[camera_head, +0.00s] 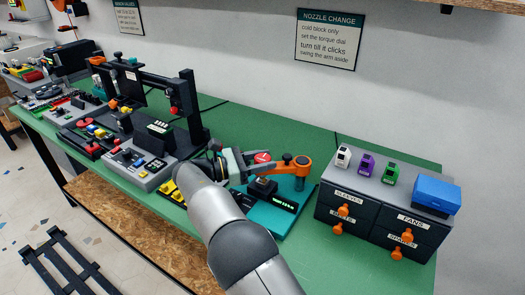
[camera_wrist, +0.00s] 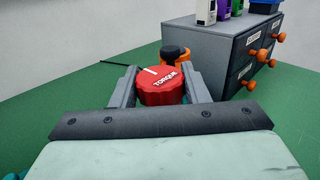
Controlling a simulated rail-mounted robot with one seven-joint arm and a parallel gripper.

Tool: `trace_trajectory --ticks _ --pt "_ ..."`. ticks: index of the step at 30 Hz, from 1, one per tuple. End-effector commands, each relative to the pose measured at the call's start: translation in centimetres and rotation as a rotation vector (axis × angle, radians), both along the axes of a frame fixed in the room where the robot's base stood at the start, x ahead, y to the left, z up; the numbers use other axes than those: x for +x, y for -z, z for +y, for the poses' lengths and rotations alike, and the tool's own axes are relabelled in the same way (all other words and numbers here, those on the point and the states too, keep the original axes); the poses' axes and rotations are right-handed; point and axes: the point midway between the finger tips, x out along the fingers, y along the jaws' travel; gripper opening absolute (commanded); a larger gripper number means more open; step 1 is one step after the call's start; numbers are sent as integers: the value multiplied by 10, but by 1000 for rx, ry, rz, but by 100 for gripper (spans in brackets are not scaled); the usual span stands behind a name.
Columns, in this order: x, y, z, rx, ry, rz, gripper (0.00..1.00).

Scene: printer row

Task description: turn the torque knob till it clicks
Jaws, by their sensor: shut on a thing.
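The torque knob (camera_wrist: 161,87) is red and ridged, with a white mark and the word TORQUE on top. In the wrist view it sits between the two grey fingers of my gripper (camera_wrist: 158,88), which are shut on its sides. In the head view the red top of the knob (camera_head: 262,157) shows just beyond my gripper (camera_head: 250,163), partly hidden by it. An orange arm (camera_head: 285,163) with a dark joint stands beside the knob, on a teal base (camera_head: 287,192). The wrist view shows an orange and black part (camera_wrist: 175,55) behind the knob.
A dark drawer cabinet (camera_head: 372,224) with orange knobs stands at the right, bearing small white, purple and green items and a blue box (camera_head: 437,194). A printer (camera_head: 150,100) and control panels stand to the left. The green bench (camera_head: 300,127) is clear behind the knob.

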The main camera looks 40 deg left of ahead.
Motion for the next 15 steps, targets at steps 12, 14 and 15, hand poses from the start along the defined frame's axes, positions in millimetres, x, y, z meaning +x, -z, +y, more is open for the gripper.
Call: trace_trajectory --ticks 12,14,15 --pt "0 0 0 -1 81 -1 18" --pt "0 0 0 -1 82 -1 18" --pt "0 0 0 -1 82 -2 18"
